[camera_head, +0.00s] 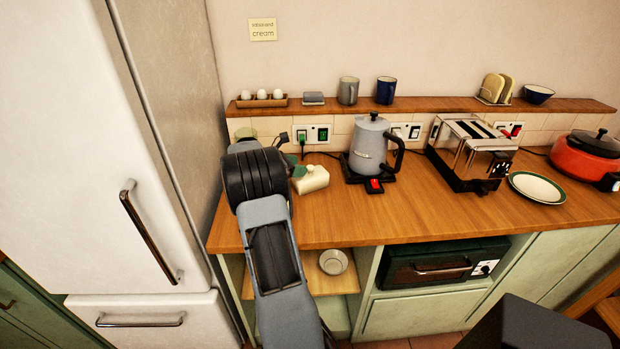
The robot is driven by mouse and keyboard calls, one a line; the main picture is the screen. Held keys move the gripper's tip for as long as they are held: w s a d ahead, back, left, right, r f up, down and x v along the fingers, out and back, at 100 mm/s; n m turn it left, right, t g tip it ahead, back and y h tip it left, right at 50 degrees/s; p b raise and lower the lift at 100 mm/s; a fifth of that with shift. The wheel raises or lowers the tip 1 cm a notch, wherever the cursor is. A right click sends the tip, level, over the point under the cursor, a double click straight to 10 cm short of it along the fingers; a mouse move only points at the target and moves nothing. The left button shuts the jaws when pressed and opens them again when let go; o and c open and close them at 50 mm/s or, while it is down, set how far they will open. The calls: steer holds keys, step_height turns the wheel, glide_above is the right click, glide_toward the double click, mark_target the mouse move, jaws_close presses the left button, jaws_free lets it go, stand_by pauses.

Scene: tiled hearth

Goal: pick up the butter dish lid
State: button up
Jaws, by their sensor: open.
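A cream butter dish lid (312,179) with a small knob on top sits on the wooden counter, just right of my arm's dark wrist joint. Whether a dish lies under it, I cannot tell. My gripper (282,139) is open, at the back left of the counter, mostly hidden behind my own wrist. It appears to be behind and left of the lid, apart from it. The fingertips and the gap between them do not show clearly.
A green item (296,166) is partly hidden beside the lid. A grey kettle (369,146) stands right of it, then a toaster (470,150), a plate (537,187) and a red pot (587,155). A wall shelf (440,104) runs above. A fridge (100,150) stands left. The front counter is clear.

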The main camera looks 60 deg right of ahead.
mark_target(310, 176)
steer(key=x, duration=0.5)
steer(key=shift+d+p, duration=0.15)
steer(key=shift+p, duration=0.2)
steer(key=shift+w, duration=0.1)
jaws_close()
